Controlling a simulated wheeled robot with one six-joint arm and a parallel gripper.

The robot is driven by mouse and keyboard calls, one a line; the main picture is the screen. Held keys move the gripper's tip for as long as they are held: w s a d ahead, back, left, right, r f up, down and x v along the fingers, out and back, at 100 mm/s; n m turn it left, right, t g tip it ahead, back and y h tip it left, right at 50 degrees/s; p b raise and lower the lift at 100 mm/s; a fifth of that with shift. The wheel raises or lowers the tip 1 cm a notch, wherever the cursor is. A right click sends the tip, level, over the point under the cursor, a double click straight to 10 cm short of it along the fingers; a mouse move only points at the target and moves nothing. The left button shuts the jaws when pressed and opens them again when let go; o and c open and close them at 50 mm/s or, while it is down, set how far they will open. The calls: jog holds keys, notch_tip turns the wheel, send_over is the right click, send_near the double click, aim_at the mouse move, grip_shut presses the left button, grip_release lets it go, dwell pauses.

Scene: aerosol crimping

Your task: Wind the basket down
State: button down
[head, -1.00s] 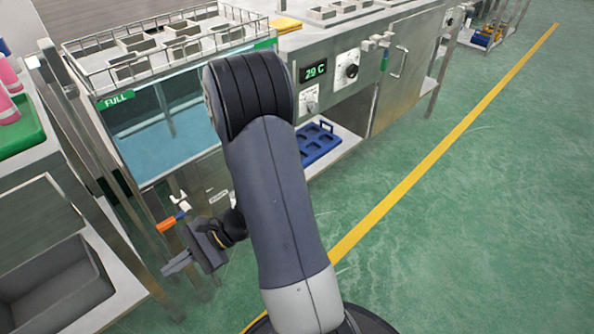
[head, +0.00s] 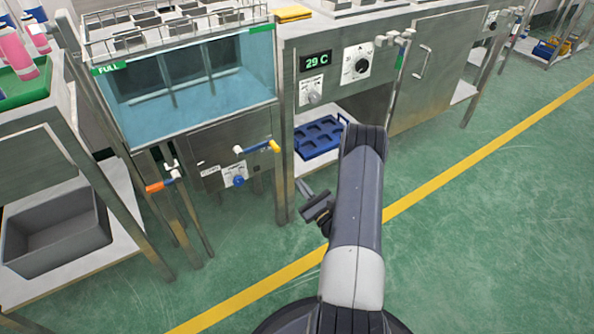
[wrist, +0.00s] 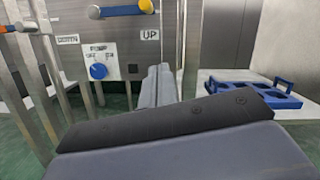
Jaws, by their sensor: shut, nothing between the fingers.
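The wire basket (head: 170,36), with several square compartments, sits at the top of the water tank (head: 190,104), level with its rim. Below the tank, a panel carries a lever (head: 258,147) with a yellow end on the right and a white end on the left. In the wrist view the lever (wrist: 122,10) lies about level, its yellow end above the UP label (wrist: 149,34); the DOWN label (wrist: 67,39) is to the left. My gripper (head: 303,189) is shut and empty, right of and below the lever, apart from it. It also shows in the wrist view (wrist: 157,72).
A blue knob (head: 239,181) is under the lever. An orange-handled valve (head: 160,186) stands left. A blue tray (head: 318,138) rests on the shelf right of the panel. A grey bin (head: 55,235) is at left. Green floor in front is clear.

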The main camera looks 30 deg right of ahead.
jog(key=w+a+r+b, duration=0.2)
jog(key=w+r, duration=0.4)
jog(key=w, duration=0.3)
jog(key=shift+r, duration=0.15)
dwell(0.4)
jog(key=shift+d+r+n+y, duration=0.1)
jog(key=shift+r+n+y, duration=0.3)
jog(key=shift+n, duration=0.1)
